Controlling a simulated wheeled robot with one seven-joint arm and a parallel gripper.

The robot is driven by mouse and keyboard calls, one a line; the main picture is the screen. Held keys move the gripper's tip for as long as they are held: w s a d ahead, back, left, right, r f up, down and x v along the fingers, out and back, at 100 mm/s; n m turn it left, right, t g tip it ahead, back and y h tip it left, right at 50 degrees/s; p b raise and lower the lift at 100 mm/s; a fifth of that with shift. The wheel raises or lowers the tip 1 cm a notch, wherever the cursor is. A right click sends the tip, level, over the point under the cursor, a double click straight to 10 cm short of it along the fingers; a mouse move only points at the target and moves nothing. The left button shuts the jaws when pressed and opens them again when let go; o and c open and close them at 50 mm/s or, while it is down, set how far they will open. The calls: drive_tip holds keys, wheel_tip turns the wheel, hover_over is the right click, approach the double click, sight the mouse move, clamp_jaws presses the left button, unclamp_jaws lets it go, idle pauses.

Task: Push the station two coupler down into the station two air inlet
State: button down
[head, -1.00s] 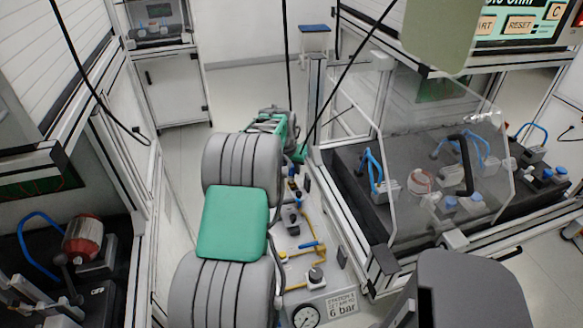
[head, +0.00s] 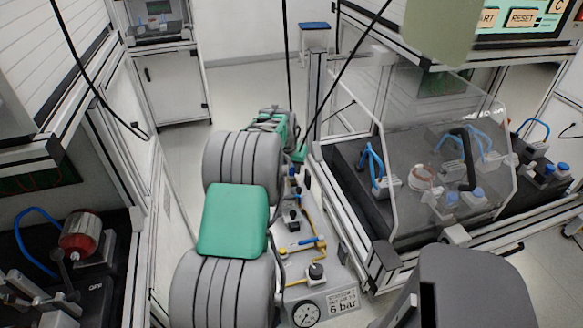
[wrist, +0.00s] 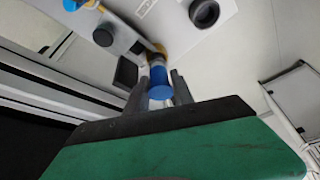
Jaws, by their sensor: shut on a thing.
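The blue coupler (wrist: 158,77) shows in the wrist view between the two grey fingers of my gripper (wrist: 157,82). The gripper is shut on it. A yellow fitting (wrist: 158,55) shows right by the coupler's far end; I take it for the air inlet. I cannot tell whether coupler and fitting touch or how deep the coupler sits. In the head view my grey and green arm reaches forward along the white air panel (head: 333,268). The fingers and the coupler cannot be made out there.
The panel carries yellow pipes, a blue-handled valve (head: 305,243) and a pressure gauge (head: 306,314) beside a "6 bar" label. A clear-guarded station (head: 440,165) stands at the right, a bench with a red-and-silver motor part (head: 80,236) at the left. Black cables hang overhead.

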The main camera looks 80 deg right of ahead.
drive_tip(key=shift+f+b, duration=0.4)
drive_tip(key=shift+f, duration=0.15)
drive_tip(key=c, duration=1)
unclamp_jaws()
drive_tip(key=shift+r, duration=0.1)
drive_tip(key=v, duration=0.7)
drive_tip(key=shift+a+r, duration=0.2)
drive_tip(key=shift+r, duration=0.1)
